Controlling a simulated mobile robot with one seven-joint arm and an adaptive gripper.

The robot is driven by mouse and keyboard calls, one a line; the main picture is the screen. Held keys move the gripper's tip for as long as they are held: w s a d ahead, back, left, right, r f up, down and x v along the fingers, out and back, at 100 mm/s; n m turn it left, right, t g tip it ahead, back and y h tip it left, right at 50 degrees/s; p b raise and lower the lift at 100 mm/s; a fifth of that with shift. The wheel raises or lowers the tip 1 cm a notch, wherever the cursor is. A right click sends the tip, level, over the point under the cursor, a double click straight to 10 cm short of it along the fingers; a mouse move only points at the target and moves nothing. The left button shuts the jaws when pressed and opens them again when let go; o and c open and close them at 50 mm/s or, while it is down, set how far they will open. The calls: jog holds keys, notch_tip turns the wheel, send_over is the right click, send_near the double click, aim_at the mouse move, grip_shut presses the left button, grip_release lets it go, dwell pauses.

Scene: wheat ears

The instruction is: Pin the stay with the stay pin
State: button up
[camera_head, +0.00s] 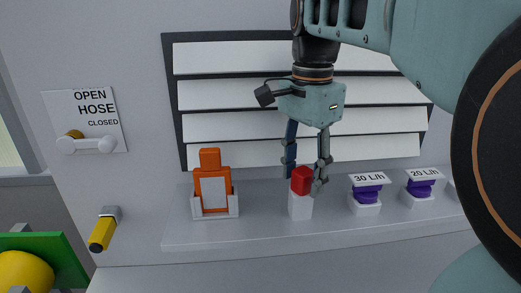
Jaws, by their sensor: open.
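My gripper (304,178) points down over the ledge with its fingers apart. A block with a red top (301,181) and a white lower part (300,207) stands upright on the ledge below it. The fingertips are at the height of the red top, one on each side. The right finger looks close to the red part, but I cannot tell whether it touches. I cannot tell for sure which thing is the stay or the stay pin.
A grey ledge (250,232) runs below white slats (245,95) in a dark frame. An orange piece (210,160) stands in a white holder at left. Purple knobs labelled 30 L/H (366,194) and 20 L/H (419,188) stand at right. A hose lever (87,144) and yellow-handled part (103,232) are far left.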

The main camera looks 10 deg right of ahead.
jog(key=shift+f, duration=0.4)
grip_shut()
jog(key=shift+r, duration=0.15)
notch_tip(320, 180, up, 10)
jog(key=shift+f+p, duration=0.1)
jog(key=shift+p, duration=0.85)
